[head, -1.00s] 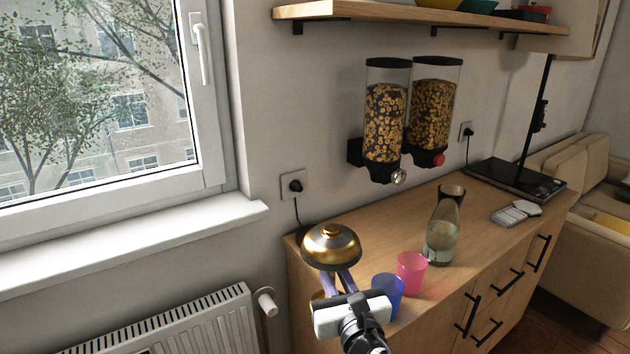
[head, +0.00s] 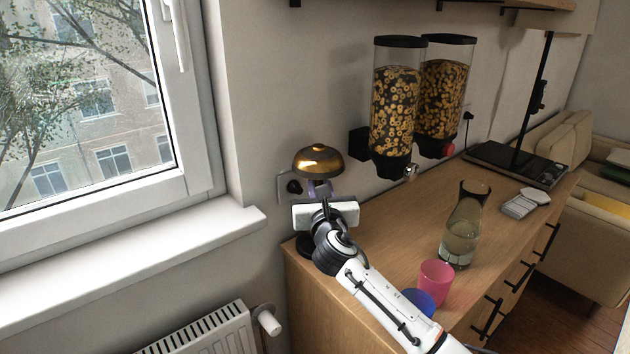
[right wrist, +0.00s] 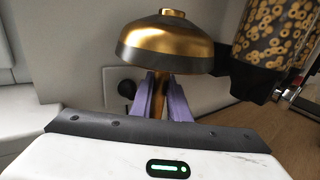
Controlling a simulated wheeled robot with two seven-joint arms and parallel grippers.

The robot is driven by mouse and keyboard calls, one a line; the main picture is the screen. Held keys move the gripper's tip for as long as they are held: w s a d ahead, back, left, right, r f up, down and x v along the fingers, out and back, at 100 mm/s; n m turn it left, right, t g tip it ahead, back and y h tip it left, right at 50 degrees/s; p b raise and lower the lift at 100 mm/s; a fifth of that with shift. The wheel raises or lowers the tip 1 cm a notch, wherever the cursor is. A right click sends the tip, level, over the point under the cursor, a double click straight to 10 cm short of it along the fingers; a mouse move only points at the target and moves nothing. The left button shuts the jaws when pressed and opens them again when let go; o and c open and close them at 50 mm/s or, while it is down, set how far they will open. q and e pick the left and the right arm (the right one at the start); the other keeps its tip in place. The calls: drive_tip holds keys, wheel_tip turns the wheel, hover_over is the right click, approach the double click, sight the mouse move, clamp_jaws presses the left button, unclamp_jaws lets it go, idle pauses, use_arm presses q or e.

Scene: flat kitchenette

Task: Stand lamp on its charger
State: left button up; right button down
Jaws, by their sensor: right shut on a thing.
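The lamp (head: 318,161) has a gold and dark dome shade on a thin gold stem. It looks upright near the back left corner of the wooden counter. My right gripper (head: 320,187) is shut on the stem just below the shade, its purple fingers on either side. The right wrist view shows the lamp (right wrist: 165,45) and the fingers (right wrist: 163,100) close up. A black, low, rounded thing (head: 304,244), possibly the charger, shows partly behind my gripper at the counter's left end. The lamp's foot is hidden, so contact with it cannot be told. My left gripper is out of view.
A pink cup (head: 436,284), a blue cup (head: 418,301) and a glass carafe (head: 460,235) stand to the right on the counter (head: 385,235). Cereal dispensers (head: 395,110) hang on the wall. A socket with a plug (head: 293,187) is behind the lamp.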

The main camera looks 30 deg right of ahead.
drive_tip(key=shift+f, duration=0.45)
wheel_tip(320, 180, down, 3)
drive_tip(key=b, duration=0.3)
drive_tip(key=shift+r, duration=0.2)
drive_tip(key=shift+f+b, duration=0.5)
drive_tip(key=shift+b, duration=0.05)
drive_tip(key=shift+s+p, duration=0.1)
drive_tip(key=shift+p, duration=0.55)
drive_tip(key=shift+a+f+b, duration=0.1)
drive_tip(key=shift+f+b, duration=0.25)
drive_tip(key=shift+f, duration=0.2)
idle(0.5)
